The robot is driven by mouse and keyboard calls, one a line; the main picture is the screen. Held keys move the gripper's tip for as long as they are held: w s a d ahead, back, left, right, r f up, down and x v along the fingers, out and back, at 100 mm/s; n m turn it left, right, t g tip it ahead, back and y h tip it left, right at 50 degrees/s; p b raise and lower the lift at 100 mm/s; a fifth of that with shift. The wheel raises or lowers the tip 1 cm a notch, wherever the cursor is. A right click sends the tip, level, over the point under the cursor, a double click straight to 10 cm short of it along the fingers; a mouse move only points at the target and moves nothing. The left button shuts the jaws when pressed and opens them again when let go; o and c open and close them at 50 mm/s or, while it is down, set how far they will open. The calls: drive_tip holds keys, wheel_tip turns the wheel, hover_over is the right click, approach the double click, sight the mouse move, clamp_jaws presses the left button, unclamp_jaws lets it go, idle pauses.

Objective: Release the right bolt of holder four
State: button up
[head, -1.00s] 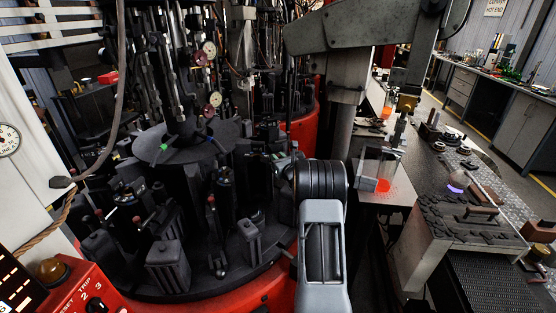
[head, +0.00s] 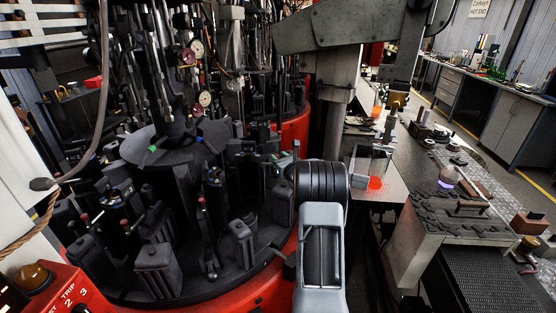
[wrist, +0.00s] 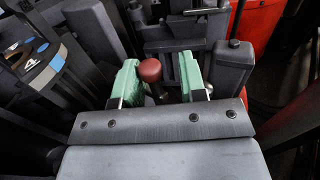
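A bolt with a round dark-red knob (wrist: 150,70) stands between the two green fingers of my gripper (wrist: 160,82) in the wrist view. The gripper is open. The knob is close to the left finger, with a clearer gap to the right finger. The bolt's lower part is mostly hidden behind the gripper's front plate. In the head view my gripper is largely hidden behind my wrist; a bit of green finger shows beside dark holders. The round mould table (head: 205,283) carries several dark holders and red-tipped bolts. I cannot read any holder's number.
Dark upright blocks (wrist: 232,68) crowd the right side of the gripper. A black disc with coloured marks (wrist: 42,62) is at the left. A red control box (head: 60,290) stands at front left. A workbench (head: 470,222) with tools is to the right, with floor beyond it.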

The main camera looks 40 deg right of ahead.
drive_tip(key=shift+a, duration=0.15)
drive_tip(key=s+a+b, duration=0.1)
drive_tip(key=s+b, duration=0.2)
drive_tip(key=s, duration=1)
drive_tip(key=shift+s+a, duration=0.2)
drive_tip(key=shift+s, duration=0.15)
drive_tip(key=shift+a, duration=0.1)
